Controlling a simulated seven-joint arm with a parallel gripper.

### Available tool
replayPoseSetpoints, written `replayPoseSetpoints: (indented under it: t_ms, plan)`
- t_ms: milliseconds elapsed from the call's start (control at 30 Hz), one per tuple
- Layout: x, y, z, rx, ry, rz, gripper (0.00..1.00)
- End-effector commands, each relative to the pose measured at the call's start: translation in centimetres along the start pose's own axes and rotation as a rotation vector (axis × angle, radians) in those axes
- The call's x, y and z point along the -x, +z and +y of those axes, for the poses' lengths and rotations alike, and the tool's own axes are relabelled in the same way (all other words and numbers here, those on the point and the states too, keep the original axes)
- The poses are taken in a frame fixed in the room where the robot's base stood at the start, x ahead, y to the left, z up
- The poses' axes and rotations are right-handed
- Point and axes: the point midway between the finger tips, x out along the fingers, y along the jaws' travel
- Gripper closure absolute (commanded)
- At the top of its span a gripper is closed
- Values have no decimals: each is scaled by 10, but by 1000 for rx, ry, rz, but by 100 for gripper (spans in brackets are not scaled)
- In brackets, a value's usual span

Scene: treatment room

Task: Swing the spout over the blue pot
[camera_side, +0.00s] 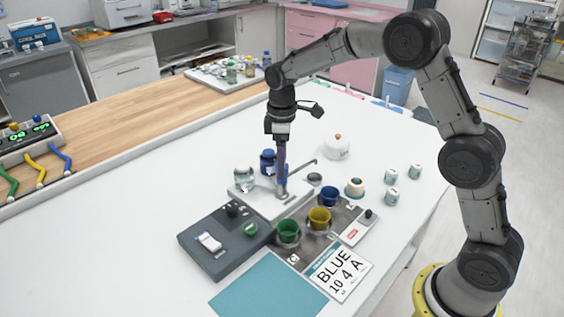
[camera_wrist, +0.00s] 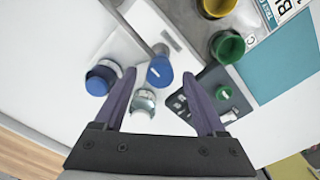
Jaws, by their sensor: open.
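The spout (camera_side: 304,167) is a thin grey metal pipe above a pale base plate (camera_side: 262,201). It points to the upper right in the side view, away from the pots; it also shows in the wrist view (camera_wrist: 138,30). A blue knob (camera_wrist: 160,71) is at its near end. The blue pot (camera_side: 329,196) stands on a dark tray, with a yellow pot (camera_side: 319,218) and a green pot (camera_side: 288,232) in the same row. My gripper (camera_wrist: 164,85) is open above the knob, its fingers either side, with no contact visible. The blue pot is not seen in the wrist view.
A clear jar (camera_side: 244,178) and a blue jar (camera_side: 267,162) stand close to my gripper. A dark switch box (camera_side: 226,243) is in front. A printed card (camera_side: 339,269) reads "BLUE 10 4 A".

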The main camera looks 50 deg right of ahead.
Motion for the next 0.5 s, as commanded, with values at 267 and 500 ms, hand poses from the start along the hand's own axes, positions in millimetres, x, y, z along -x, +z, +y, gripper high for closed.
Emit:
replayPoseSetpoints:
  t_ms: [267, 500]
  plan:
    - [-9, 0, 0, 0, 0, 0, 27]
    - [-9, 0, 0, 0, 0, 0, 43]
